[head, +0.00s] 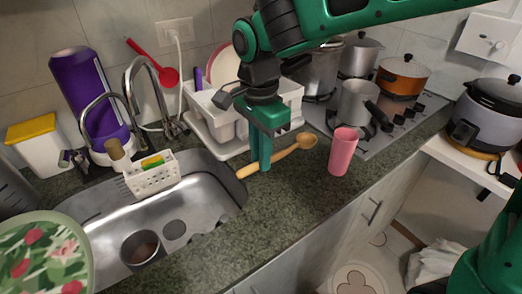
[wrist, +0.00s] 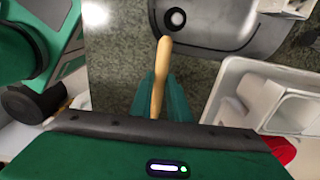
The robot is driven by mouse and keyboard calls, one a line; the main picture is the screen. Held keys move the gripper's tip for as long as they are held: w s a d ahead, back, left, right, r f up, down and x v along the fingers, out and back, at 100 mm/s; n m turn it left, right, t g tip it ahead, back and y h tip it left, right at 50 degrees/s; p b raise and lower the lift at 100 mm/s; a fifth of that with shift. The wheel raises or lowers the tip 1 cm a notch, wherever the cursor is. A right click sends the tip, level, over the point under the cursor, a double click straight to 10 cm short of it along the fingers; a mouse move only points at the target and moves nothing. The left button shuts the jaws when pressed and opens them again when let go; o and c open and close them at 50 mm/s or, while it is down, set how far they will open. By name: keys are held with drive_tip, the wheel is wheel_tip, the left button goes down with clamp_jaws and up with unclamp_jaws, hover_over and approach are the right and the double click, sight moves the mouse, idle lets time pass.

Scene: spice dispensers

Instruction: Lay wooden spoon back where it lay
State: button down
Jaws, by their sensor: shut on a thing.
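The wooden spoon (head: 284,153) is light brown, with its bowl (head: 306,140) at the right and its handle end (head: 243,173) at the left, by the sink's right edge. My gripper (head: 260,166) is shut on the spoon's handle, low at the granite counter. I cannot tell whether the spoon touches the counter. In the wrist view the spoon's handle (wrist: 159,70) runs up from between the green fingers (wrist: 160,98) toward the sink rim. The spoon's bowl is hidden there behind the gripper body.
A pink cup (head: 342,152) stands on the counter right of the spoon. A white dish rack (head: 215,125) stands behind my gripper. The metal sink (head: 205,190) lies to the left. The stove (head: 378,140) with pots is at the back right. The counter (head: 275,210) in front is clear.

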drive_tip(key=shift+d+f, duration=0.1)
drive_tip(key=shift+d, duration=0.05)
drive_tip(key=shift+f, duration=2.85)
drive_tip(key=c, duration=1.6)
unclamp_jaws()
wheel_tip(320, 180, up, 11)
drive_tip(key=shift+f, duration=0.15)
